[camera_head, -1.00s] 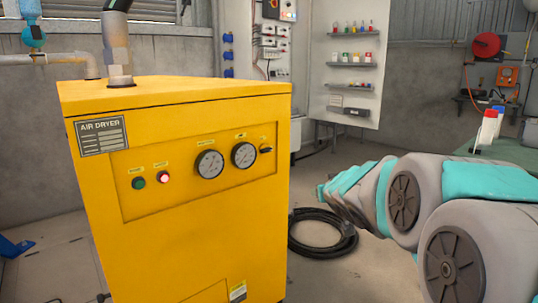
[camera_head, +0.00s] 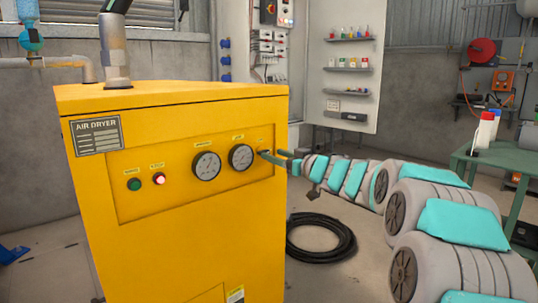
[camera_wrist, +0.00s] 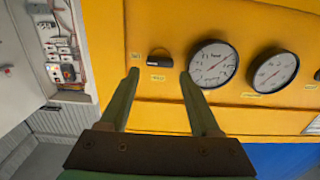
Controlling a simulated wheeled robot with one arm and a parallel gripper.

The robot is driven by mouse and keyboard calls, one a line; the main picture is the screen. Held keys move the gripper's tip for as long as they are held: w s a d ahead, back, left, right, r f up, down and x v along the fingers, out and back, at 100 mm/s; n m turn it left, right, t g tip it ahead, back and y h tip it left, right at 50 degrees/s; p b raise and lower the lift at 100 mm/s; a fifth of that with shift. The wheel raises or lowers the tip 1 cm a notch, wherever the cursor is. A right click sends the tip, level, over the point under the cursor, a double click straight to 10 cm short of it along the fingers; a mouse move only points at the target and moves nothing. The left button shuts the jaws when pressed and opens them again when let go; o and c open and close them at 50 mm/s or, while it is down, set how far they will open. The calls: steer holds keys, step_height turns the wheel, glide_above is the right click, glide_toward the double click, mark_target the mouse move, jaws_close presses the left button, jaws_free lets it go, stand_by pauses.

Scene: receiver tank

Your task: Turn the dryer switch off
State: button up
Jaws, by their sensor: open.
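The yellow air dryer (camera_head: 180,240) stands at the left in the head view, with a recessed front panel. Its dryer switch, a small dark knob (camera_wrist: 160,55), shows in the wrist view with small labels around it. My gripper (camera_wrist: 159,72) is open and empty, with its two green fingers apart and pointing at the panel, one to each side of the switch in the picture. I cannot tell whether the tips touch the panel. In the head view my gripper (camera_head: 273,155) reaches the panel's right end and hides the switch.
Two round gauges (camera_head: 206,166) sit left of the switch, with a green button (camera_head: 134,184) and a red light (camera_head: 159,179) farther left. A coiled black hose (camera_head: 320,235) lies on the floor. A green table (camera_head: 490,160) stands at the right.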

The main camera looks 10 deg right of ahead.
mark_target(266, 151)
steer(key=shift+x, duration=1.75)
jaws_close()
